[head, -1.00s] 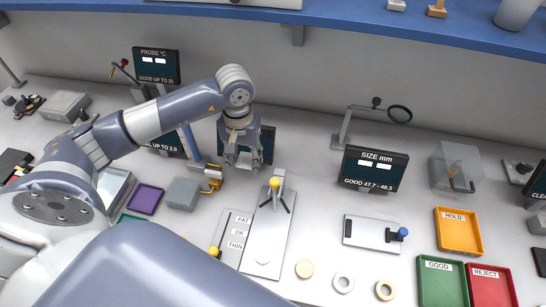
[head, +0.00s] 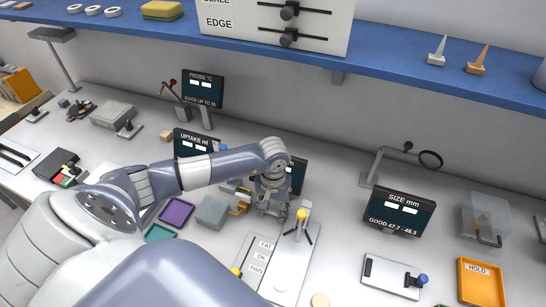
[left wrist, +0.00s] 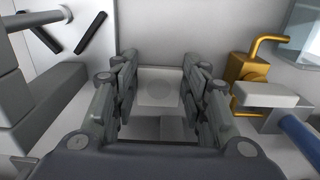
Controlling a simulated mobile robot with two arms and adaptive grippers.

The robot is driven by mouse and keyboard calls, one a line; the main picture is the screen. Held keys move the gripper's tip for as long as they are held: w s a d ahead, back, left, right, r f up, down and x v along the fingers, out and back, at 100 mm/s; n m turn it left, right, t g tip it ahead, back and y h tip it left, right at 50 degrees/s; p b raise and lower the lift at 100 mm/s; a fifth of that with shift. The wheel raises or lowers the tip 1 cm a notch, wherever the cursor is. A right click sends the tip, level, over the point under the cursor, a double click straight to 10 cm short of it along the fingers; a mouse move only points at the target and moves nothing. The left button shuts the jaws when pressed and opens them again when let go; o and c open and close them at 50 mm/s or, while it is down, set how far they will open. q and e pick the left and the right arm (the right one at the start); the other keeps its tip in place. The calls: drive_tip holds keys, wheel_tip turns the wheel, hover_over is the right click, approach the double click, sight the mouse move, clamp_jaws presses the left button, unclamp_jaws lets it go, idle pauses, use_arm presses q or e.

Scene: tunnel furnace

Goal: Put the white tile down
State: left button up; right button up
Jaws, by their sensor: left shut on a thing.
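My left gripper (head: 271,210) is low over the back of the bench, just left of the yellow-knobbed lever (head: 301,214) on the long grey gauge plate. In the left wrist view, the left gripper (left wrist: 160,95) has its fingers on either side of a pale, square tile (left wrist: 160,86) with a faint round mark, and it is shut on the tile. In the head view the tile is too hidden by the fingers to make out. I cannot tell whether the tile touches the surface beneath. My right gripper is not in view.
A grey block with a brass bent handle (head: 243,200) stands close left of the gripper, and a dark display (head: 297,174) stands behind it. A purple tray (head: 177,213) lies further left. The SIZE display (head: 400,211) is at the right. The bench between gauge plate and SIZE display is clear.

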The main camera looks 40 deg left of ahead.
use_arm(q)
drive_tip(key=shift+f, duration=0.2)
drive_tip(key=o, duration=0.8)
drive_tip(key=shift+r, duration=0.1)
drive_tip(key=shift+o, duration=0.2)
drive_tip(key=shift+r, duration=0.1)
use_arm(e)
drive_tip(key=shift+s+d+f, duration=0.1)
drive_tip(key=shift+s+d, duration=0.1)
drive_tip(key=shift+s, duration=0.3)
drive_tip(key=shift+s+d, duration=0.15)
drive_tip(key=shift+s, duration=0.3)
